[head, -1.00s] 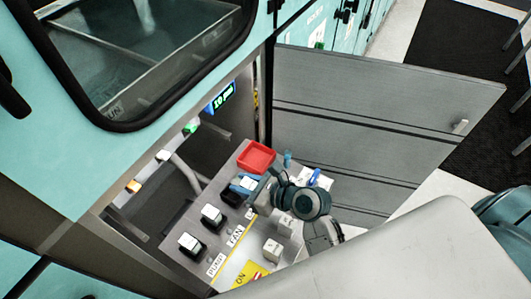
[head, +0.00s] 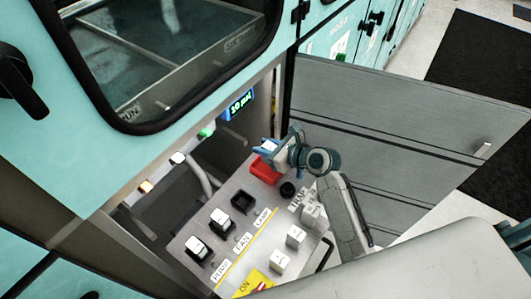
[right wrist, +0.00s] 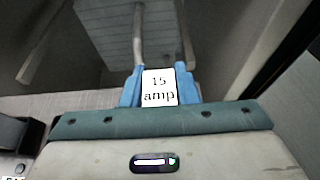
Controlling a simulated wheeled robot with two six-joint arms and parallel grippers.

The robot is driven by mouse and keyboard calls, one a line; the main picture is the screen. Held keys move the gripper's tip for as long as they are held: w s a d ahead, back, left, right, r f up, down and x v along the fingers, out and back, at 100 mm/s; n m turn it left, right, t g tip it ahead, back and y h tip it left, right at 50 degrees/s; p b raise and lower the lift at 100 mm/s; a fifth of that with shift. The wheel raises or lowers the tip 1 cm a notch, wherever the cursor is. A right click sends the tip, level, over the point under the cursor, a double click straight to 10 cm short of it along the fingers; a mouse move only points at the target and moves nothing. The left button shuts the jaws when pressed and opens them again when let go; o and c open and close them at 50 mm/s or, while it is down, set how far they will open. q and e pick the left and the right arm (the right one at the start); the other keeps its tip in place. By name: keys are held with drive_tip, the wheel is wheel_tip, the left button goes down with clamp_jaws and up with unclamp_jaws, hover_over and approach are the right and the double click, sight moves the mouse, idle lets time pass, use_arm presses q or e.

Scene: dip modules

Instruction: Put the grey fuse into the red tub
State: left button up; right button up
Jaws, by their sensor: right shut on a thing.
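The red tub (head: 264,173) sits at the far end of the grey panel, partly hidden by my right gripper. My right gripper (head: 267,147) is shut on a fuse (right wrist: 159,88) with a white face reading "15 amp". The fuse also shows as a small pale patch between the blue fingers in the head view. In that view the gripper overlaps the tub's far edge and appears raised above it; the exact height is unclear. The fuse's body colour is mostly hidden by its white face. My left gripper is not in view.
An empty black socket (head: 243,201) is beside the LAMP label. Two white-topped fuses stand in sockets by FAN (head: 220,217) and PUMP (head: 196,248). Several white blocks (head: 296,236) are along the right side. A black round part (head: 287,188) is near TRAP. An open grey door (head: 400,120) stands behind.

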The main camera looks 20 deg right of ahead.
drive_tip(key=shift+f, duration=1.7)
drive_tip(key=shift+f, duration=0.15)
drive_tip(key=o, duration=1)
